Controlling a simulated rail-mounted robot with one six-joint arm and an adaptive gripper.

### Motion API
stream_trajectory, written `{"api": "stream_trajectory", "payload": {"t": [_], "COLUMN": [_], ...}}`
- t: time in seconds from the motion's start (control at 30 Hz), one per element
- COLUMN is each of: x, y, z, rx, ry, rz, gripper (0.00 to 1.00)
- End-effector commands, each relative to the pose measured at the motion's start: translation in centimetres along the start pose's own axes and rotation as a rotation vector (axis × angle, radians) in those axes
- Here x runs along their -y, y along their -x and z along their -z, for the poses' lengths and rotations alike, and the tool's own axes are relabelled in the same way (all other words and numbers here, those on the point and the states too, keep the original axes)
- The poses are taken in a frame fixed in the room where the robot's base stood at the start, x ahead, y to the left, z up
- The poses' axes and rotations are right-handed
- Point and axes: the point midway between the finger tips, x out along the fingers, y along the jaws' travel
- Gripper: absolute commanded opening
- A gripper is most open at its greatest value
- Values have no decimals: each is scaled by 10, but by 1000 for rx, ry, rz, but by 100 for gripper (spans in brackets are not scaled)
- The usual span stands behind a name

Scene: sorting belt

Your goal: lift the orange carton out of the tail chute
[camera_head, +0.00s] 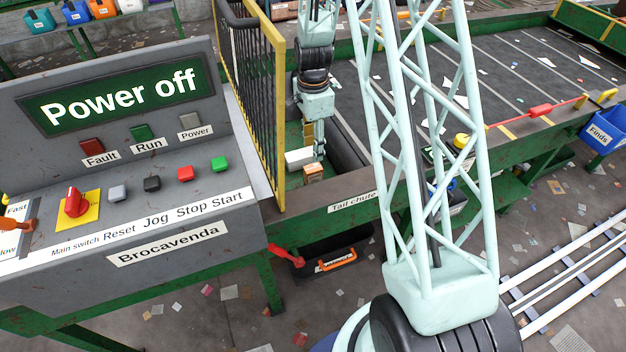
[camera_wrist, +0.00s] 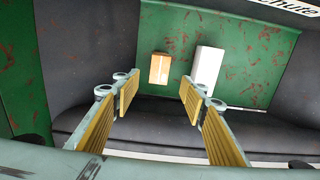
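The orange carton (camera_head: 313,172) lies on the green floor of the tail chute (camera_head: 352,208). In the wrist view the orange carton (camera_wrist: 160,68) shows between and beyond my fingertips. A white carton (camera_head: 298,158) lies close beside it, and shows just right of it in the wrist view (camera_wrist: 207,68). My gripper (camera_head: 314,147) is inside the chute opening, just above and behind the cartons. In the wrist view my gripper (camera_wrist: 159,96) is open and empty, with its yellow-padded fingers wide apart.
Dark walls (camera_wrist: 285,85) and green sides bound the chute. A yellow-framed guard (camera_head: 278,110) stands left of it, beside the control panel (camera_head: 120,120) reading "Power off". The belt (camera_head: 510,75) lies right, with a red lever (camera_head: 540,110). A black bin (camera_head: 330,265) sits below the chute.

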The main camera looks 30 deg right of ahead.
Motion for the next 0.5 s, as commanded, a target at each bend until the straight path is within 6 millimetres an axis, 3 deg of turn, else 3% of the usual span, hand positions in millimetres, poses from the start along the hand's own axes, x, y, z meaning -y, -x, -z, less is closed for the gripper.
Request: {"api": "stream_trajectory", "payload": {"t": [0.5], "x": [0], "y": [-52], "z": [0], "rx": [0], "ry": [0], "rz": [-1], "gripper": [39]}}
